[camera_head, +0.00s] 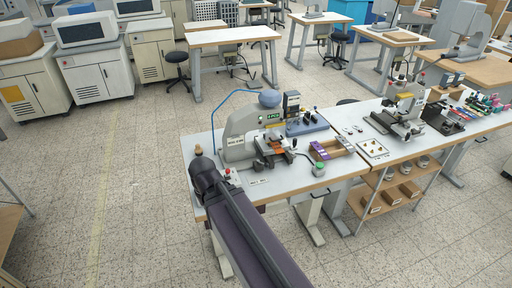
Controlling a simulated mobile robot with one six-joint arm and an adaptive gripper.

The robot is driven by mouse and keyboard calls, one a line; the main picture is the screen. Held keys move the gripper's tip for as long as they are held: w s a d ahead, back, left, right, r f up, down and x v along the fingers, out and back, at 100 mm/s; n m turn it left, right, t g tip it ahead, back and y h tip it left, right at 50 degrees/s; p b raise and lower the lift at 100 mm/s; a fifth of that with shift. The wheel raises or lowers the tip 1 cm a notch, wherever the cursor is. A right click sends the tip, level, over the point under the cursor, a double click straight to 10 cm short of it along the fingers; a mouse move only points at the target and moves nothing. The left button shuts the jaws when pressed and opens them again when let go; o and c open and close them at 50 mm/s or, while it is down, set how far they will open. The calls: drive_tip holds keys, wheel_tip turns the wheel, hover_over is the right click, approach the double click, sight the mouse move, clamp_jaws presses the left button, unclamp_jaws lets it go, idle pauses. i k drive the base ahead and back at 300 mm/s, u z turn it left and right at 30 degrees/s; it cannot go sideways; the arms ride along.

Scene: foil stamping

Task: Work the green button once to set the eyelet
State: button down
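I cannot make out a green button for certain. A green display (272,116) shows on the large grey press (238,150) on the near table. A small control box (232,176) with a red knob stands at the press's front left, beside my arm; other buttons on it are too small to tell. A smaller press (405,108) stands further right, near a white tray (373,148) with several small brass-coloured pieces, perhaps eyelets. My dark arm reaches from the bottom edge to the table's left end. My gripper's fingers do not show.
The near table (305,185) also bears a wooden box with purple pieces (331,149) and a blue-based device (306,124). A blue hose (228,100) arches over the large press. A shelf (396,200) with cartons stands below the right table. Floor at left is clear.

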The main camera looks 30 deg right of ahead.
sight(319, 165)
drive_tip(key=z, duration=1.4)
